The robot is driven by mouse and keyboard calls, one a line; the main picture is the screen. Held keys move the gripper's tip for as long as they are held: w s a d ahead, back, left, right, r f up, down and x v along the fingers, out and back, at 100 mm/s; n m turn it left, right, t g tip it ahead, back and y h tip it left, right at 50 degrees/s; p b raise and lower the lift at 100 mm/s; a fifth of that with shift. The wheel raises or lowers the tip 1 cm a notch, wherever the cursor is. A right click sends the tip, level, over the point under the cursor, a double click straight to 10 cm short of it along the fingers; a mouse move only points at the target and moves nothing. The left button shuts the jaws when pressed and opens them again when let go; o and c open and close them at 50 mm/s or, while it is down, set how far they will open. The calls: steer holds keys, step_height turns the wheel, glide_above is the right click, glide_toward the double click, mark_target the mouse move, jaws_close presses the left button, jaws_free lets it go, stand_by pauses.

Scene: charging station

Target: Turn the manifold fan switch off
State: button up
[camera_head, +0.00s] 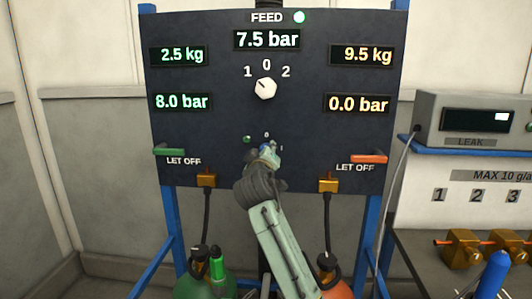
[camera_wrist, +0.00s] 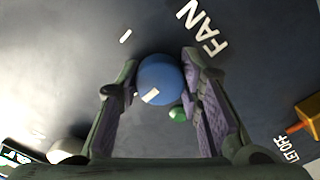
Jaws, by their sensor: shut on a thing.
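The fan switch is a round blue knob (camera_wrist: 160,74) with a white pointer mark on its face, on the dark panel (camera_head: 215,125). White "FAN" lettering (camera_wrist: 203,28) is beside it in the wrist view. My gripper (camera_wrist: 158,64) has its two purple-padded fingers on either side of the knob, shut on it. In the head view my gripper (camera_head: 267,151) is at the lower middle of the panel and hides most of the switch.
The white feed selector knob (camera_head: 265,89) is above, between several pressure and weight displays. A green let-off lever (camera_head: 169,152) is at left, a red-orange one (camera_head: 370,159) at right. Brass fittings (camera_head: 328,186) with black hoses lead down to the green and orange cylinders.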

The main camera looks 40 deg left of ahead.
stand_by(0.4)
steer(key=o, duration=1.2)
steer(key=v, duration=1.2)
